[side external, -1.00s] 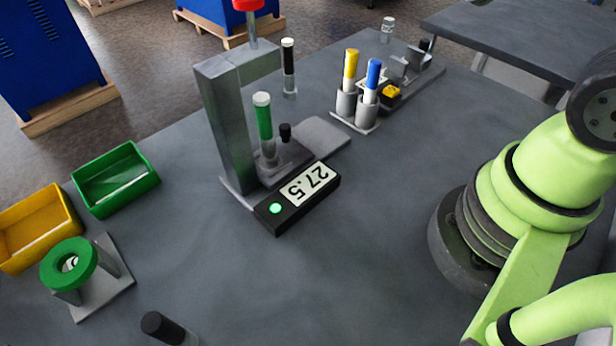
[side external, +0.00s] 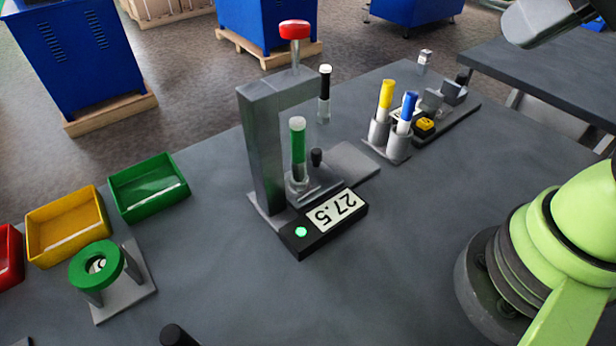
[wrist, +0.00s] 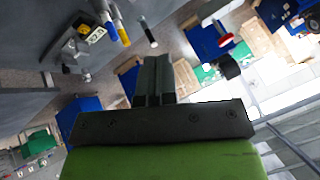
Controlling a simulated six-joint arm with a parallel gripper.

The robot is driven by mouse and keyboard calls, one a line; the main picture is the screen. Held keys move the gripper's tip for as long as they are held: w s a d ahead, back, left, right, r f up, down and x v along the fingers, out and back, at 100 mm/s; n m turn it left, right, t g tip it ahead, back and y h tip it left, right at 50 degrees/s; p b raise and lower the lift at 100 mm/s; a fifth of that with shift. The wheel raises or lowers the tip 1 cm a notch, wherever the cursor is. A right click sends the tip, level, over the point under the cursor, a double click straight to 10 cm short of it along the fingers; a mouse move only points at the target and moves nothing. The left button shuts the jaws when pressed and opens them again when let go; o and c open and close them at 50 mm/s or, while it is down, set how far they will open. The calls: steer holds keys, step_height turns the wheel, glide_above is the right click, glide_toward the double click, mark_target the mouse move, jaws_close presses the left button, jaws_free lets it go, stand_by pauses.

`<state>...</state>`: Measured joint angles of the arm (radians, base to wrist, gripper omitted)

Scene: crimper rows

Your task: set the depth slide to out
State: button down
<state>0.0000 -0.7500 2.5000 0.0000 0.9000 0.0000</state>
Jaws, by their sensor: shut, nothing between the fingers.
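The press (side external: 262,150) has a grey column, an arm and a red-topped handle (side external: 294,30). At its foot a small slide (side external: 318,188) with a black knob (side external: 316,157) carries an upright green vial (side external: 298,147) with a white cap. I take this for the depth slide. It sits beside the column on a grey base plate (side external: 352,160), part of which is bare to the right. My gripper (wrist: 153,62) is shut and empty in the wrist view, with no slide between or touching its fingers. Its fingertips cannot be made out in the side view.
A black readout (side external: 325,222) showing 27.5 with a green light lies before the press. A black vial (side external: 324,95) stands behind it. Yellow (side external: 386,98) and blue (side external: 407,110) vials stand in holders at right. Green (side external: 148,190) and yellow (side external: 65,228) bins are left.

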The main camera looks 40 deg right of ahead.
stand_by(0.4)
steer(key=c, duration=1.5)
jaws_free()
steer(key=o, duration=0.4)
steer(key=shift+w+a+m, duration=0.1)
steer(key=shift+w+m, duration=0.3)
steer(key=shift+c, duration=0.2)
steer(key=shift+o, duration=0.7)
steer(key=w+a+f+m+g+y, duration=0.1)
steer(key=w+m, duration=0.4)
steer(key=w, duration=0.1)
steer(key=shift+a+f, duration=0.15)
steer(key=shift+f, duration=0.1)
steer(key=m+g, duration=0.3)
steer(key=m, duration=1.4)
glide_above(317, 151)
steer(key=s+d, duration=0.3)
step_height(317, 151, down, 17)
steer(key=x, duration=0.9)
steer(key=shift+w+a, duration=0.2)
steer(key=shift+a, duration=0.05)
